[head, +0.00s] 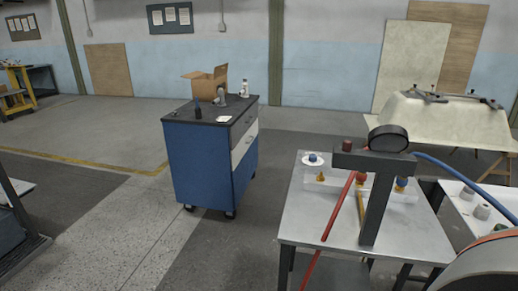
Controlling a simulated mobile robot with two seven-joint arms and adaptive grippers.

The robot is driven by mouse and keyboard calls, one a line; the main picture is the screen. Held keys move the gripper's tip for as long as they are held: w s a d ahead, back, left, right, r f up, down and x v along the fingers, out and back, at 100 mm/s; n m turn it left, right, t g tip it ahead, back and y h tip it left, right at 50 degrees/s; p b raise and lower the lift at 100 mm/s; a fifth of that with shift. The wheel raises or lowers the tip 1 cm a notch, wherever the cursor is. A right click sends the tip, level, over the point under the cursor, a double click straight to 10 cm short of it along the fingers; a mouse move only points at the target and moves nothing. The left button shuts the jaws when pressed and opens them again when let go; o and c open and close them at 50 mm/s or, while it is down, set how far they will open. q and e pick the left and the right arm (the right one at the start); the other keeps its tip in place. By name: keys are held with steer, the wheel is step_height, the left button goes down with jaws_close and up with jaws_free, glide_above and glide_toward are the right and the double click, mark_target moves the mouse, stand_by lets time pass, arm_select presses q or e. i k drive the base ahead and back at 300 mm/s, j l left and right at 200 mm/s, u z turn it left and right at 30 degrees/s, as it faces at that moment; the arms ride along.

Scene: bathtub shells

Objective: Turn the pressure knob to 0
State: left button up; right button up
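A dark T-shaped stand (377,200) with a round dark gauge (388,139) on top rises from a light metal table (310,228) at the right of the head view. The gauge's face is turned away or too small to read. A small dark red knob-like part (347,145) sits on the left end of the stand's crossbar. I cannot tell whether it is the pressure knob, nor its setting. Red and blue fittings (401,183) show under the crossbar. Neither of my grippers is in view.
A red hose (340,208) and a blue hose (460,173) run from the stand. A blue cart (210,160) carries an open cardboard box (206,82). A pale tub shell (440,120) stands behind the table. Floor between cart and table is clear.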

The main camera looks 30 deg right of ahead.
mark_target(312, 158)
steer(key=i+j+u, duration=0.35)
steer(key=i, duration=0.2)
steer(key=i+u, duration=0.35)
steer(key=i, duration=0.25)
steer(key=i+l+z, duration=0.1)
steer(key=i+z, duration=0.15)
steer(key=z, duration=0.15)
steer(key=i+z, duration=0.3)
steer(key=z, duration=0.15)
steer(key=i+j+z, duration=0.1)
steer(key=i+z, duration=0.15)
steer(key=z, duration=0.15)
steer(key=i+l+z, duration=0.1)
steer(key=i+z, duration=0.2)
steer(key=z, duration=0.15)
steer(key=i+z, duration=0.4)
steer(key=i+j+z, duration=0.1)
steer(key=z, duration=0.35)
steer(key=i+z, duration=0.25)
steer(key=z, duration=0.15)
steer(key=i+j+z, duration=0.2)
steer(key=z, duration=0.2)
steer(key=i+j+z, duration=0.25)
steer(key=z, duration=0.15)
